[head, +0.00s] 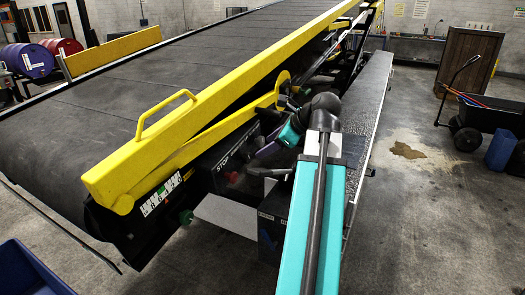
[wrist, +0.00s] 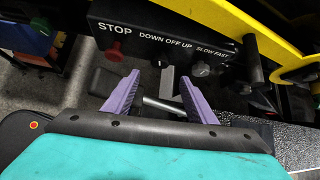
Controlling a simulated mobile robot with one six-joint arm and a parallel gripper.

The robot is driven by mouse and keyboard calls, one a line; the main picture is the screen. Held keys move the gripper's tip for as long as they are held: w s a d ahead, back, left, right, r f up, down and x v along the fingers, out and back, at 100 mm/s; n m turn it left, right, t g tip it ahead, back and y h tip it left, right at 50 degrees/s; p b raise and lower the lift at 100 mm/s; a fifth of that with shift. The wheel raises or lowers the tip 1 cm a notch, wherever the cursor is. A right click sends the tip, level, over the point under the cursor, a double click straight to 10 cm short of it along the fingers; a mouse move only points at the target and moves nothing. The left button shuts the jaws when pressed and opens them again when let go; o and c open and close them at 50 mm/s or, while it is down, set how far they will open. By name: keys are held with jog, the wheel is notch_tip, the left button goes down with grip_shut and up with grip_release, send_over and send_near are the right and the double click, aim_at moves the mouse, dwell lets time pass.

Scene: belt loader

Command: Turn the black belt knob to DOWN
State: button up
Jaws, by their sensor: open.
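The dark control panel (wrist: 143,33) carries the labels STOP, DOWN OFF UP and SLOW FAST in the wrist view. The black belt knob (wrist: 160,62) sits under DOWN OFF UP; it is small and dark, and I cannot tell which way it points. My gripper (wrist: 158,99) is open, its two purple fingers spread below the knob in the picture and apart from it. In the head view my gripper (head: 268,151) is beside the panel (head: 213,165), and my arm and gripper hide the belt knob.
A red stop button (wrist: 115,51) is left of the belt knob, and a grey knob (wrist: 200,68) under SLOW FAST is right of it. Yellow rails (head: 200,108) run above the panel. A long dark ledge (head: 368,100) lies right of my arm.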

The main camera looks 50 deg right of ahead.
jog(key=shift+v, duration=1.3)
jog(key=shift+o, duration=0.2)
